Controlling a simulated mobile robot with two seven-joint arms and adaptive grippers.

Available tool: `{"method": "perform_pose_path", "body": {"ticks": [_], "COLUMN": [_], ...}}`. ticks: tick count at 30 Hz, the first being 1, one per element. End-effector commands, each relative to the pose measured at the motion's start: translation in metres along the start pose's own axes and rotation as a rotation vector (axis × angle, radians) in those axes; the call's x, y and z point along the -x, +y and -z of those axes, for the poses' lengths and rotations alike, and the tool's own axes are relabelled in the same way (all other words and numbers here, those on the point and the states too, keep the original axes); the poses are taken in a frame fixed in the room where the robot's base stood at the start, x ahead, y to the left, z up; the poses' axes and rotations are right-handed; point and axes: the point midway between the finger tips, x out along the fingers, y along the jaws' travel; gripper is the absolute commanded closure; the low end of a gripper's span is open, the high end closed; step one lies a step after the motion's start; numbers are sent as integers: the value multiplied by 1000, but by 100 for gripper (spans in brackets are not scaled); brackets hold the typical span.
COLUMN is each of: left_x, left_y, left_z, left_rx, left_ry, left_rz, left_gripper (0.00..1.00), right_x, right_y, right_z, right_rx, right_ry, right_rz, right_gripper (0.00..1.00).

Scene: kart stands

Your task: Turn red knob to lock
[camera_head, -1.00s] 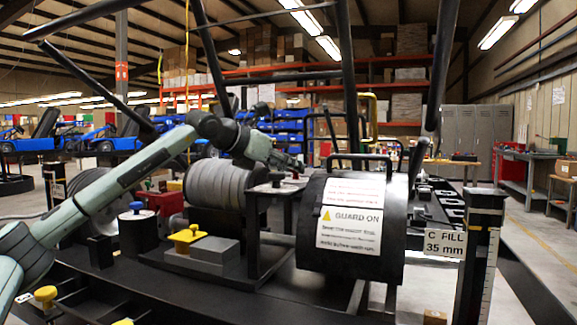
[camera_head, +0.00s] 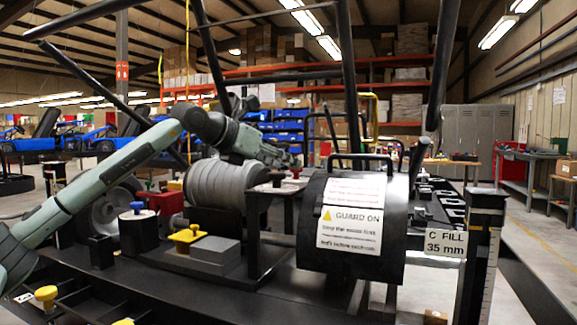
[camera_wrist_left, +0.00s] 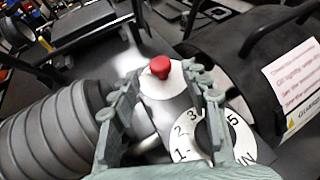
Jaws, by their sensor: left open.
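The red knob (camera_wrist_left: 160,67) sits on a pale plate (camera_wrist_left: 162,88) in the left wrist view. It also shows small in the head view (camera_head: 295,173), beside the dark guard drum. My left gripper (camera_wrist_left: 161,76) is open, with its two grey fingers on either side of the plate and the knob between their tips in the picture. I cannot tell whether a finger touches the knob. In the head view the left gripper (camera_head: 292,161) is small and dark, just above the knob. My right gripper is out of view.
A numbered dial ring (camera_wrist_left: 232,128) lies just below the knob in the wrist view. A ribbed grey drum (camera_head: 222,183) stands left of the knob, and a black guard drum (camera_head: 385,235) with a label stands right. Yellow (camera_head: 187,233) and blue (camera_head: 137,207) knobs stand in front left.

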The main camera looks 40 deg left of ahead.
Motion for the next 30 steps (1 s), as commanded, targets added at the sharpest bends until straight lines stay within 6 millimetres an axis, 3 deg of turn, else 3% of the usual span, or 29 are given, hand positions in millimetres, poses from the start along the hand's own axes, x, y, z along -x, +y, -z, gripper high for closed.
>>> {"method": "perform_pose_path", "body": {"ticks": [6,12,18,30], "left_x": [50,80,90,90], "left_y": [1,1,0,0], "left_z": [0,1,0,0], "left_rx": [0,1,0,0], "left_ry": [0,2,1,1], "left_rz": [-4,-2,0,0], "left_gripper": [54,54,54,54], "right_x": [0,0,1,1], "right_y": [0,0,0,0], "right_z": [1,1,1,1], "right_rx": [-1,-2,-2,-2], "right_ry": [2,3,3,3], "right_rz": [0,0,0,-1], "right_gripper": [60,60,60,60]}}
